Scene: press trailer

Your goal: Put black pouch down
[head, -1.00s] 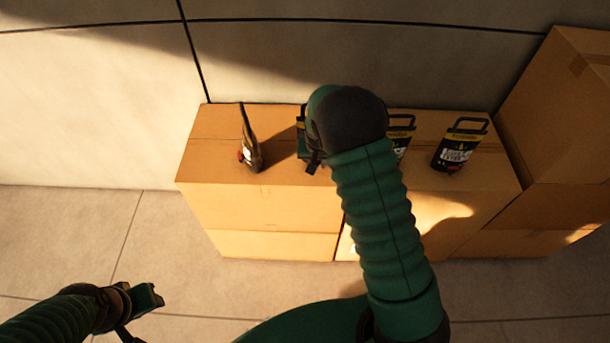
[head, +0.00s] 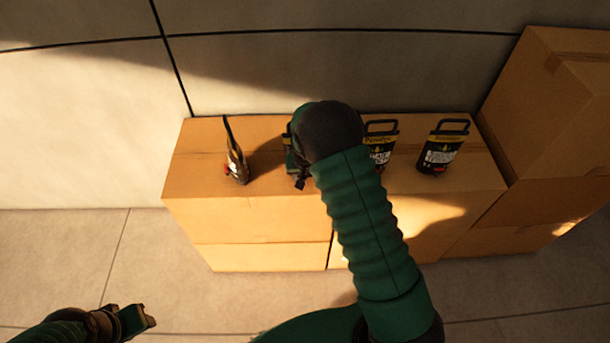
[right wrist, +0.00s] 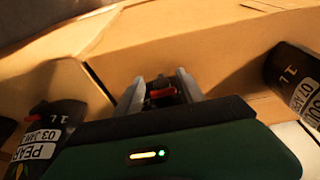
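My right gripper (head: 298,170) is over the middle of the cardboard boxes (head: 270,222), mostly hidden by my forearm in the head view. In the right wrist view, a dark thing with a red part (right wrist: 163,90) lies between its two fingers (right wrist: 163,85). It looks like a black pouch, but most of it is hidden. I cannot tell whether the fingers press on it. Other black pouches stand on the boxes: one at the left (head: 236,165), turned edge-on, and two at the right, (head: 381,142) and (head: 443,148). My left gripper (head: 138,318) is low at the left, away from the boxes.
A taller stack of cardboard boxes (head: 555,100) stands at the right. A pale panelled wall (head: 90,130) rises behind the boxes. In the right wrist view, pouches stand on both sides of my right gripper. The floor (head: 70,255) in front is clear.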

